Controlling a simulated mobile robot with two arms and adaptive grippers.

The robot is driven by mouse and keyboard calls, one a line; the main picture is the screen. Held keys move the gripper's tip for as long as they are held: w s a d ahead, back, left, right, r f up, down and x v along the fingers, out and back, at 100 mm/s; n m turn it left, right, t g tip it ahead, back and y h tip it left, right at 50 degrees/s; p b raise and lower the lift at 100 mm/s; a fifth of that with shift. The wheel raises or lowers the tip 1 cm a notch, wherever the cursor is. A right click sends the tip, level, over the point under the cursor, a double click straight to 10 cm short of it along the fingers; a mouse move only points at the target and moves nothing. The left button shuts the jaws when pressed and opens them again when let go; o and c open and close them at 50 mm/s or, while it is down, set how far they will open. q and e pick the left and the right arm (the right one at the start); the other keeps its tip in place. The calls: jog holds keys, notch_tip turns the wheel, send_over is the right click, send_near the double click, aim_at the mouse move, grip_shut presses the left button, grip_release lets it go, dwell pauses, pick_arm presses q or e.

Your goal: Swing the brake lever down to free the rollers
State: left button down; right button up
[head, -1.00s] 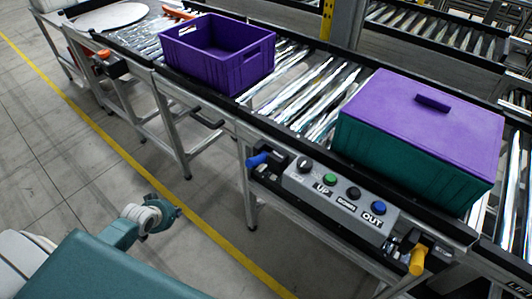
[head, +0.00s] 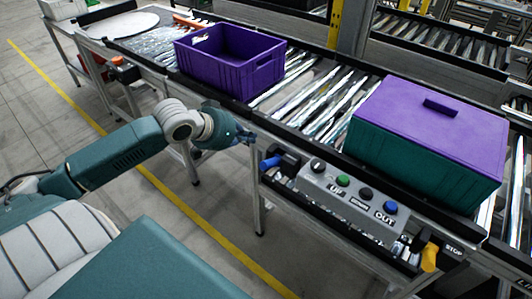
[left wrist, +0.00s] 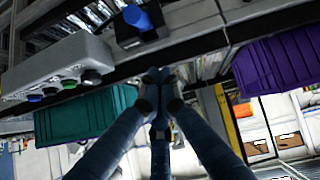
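A blue-handled lever (head: 270,162) sticks out at the left end of the grey control box, on the conveyor's front side. It also shows in the left wrist view (left wrist: 138,18). A yellow-handled lever (head: 429,257) hangs at the box's right end, by a STOP label. An orange-red handle (head: 117,60) is on the frame further left. My left gripper (head: 252,138) is just above and left of the blue lever, apart from it in the picture. In the left wrist view its fingertips (left wrist: 160,76) are together, with nothing seen between them. My right gripper is not in view.
The control box (head: 350,200) carries a knob and several buttons. An open purple crate (head: 225,72) and a teal crate with a purple lid (head: 420,150) stand on the rollers (head: 325,105). The floor before the conveyor is clear.

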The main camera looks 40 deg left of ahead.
pick_arm(q)
jog(key=p, duration=0.2)
send_over(269, 164)
jog(key=w+a, duration=0.3)
notch_tip(269, 164, down, 6)
jog(key=f, duration=0.1)
jog(key=shift+s+d+f+p, duration=0.15)
jog(key=shift+s+f, duration=0.3)
jog(key=shift+f, duration=0.15)
jog(key=shift+s+d+f+p, duration=0.1)
jog(key=shift+s+f+p, duration=0.05)
jog(key=shift+s+f, duration=0.55)
jog(key=shift+f, duration=0.2)
jog(key=shift+d+f, duration=0.1)
jog(key=shift+f, duration=0.1)
jog(key=shift+s+f+t+b, duration=0.15)
jog(key=shift+s+t+b, duration=0.1)
jog(key=shift+t+b, duration=0.1)
jog(key=shift+s+f+t+b, duration=0.2)
jog(key=shift+t+b, duration=0.05)
jog(key=shift+b, duration=0.1)
